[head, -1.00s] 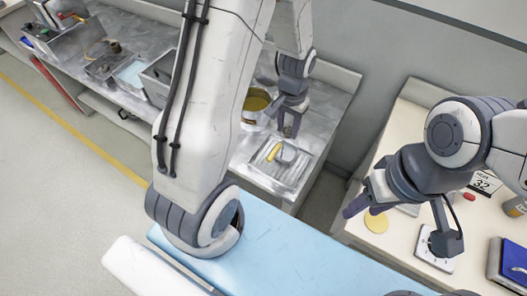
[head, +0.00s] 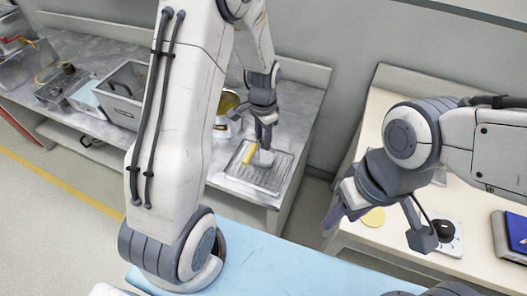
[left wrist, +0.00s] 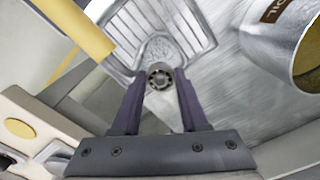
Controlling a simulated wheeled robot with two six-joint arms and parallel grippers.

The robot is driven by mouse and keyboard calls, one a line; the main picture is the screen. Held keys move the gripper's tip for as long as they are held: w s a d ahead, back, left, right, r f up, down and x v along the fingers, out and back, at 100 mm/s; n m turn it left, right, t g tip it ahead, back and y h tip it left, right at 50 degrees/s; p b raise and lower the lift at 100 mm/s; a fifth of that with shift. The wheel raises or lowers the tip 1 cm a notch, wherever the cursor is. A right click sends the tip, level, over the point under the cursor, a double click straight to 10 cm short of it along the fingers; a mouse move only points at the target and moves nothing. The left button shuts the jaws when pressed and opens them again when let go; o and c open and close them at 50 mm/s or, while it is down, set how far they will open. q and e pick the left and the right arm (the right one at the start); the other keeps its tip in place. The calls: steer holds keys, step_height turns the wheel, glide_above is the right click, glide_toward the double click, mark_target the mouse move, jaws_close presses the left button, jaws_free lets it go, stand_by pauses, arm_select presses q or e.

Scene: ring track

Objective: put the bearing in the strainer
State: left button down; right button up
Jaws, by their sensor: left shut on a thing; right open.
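My left gripper (head: 265,138) is shut on the bearing, a small dark-and-silver ring (left wrist: 160,77) at its fingertips in the left wrist view. In the head view the bearing is hidden by the fingers. The strainer (head: 264,158) is a pale grey bowl with a yellow handle, lying on a ribbed metal tray (head: 237,176). Its handle shows large in the left wrist view (left wrist: 75,25). The held bearing is in line with the bowl; I cannot tell if they touch. My right gripper (head: 342,208) is open and empty near the cream table.
A metal can (head: 225,128) with yellow contents stands behind the tray. Metal bins (head: 122,95) are further left on the steel counter. The cream table (head: 385,105) at right holds a yellow disc (head: 373,218) and a blue book (head: 516,236).

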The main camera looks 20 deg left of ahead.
mark_target(263, 158)
arm_select(q)
step_height(263, 158, down, 7)
steer(key=shift+r, duration=0.2)
stand_by(0.3)
steer(key=shift+f, duration=0.15)
steer(key=c, duration=0.7)
jaws_free()
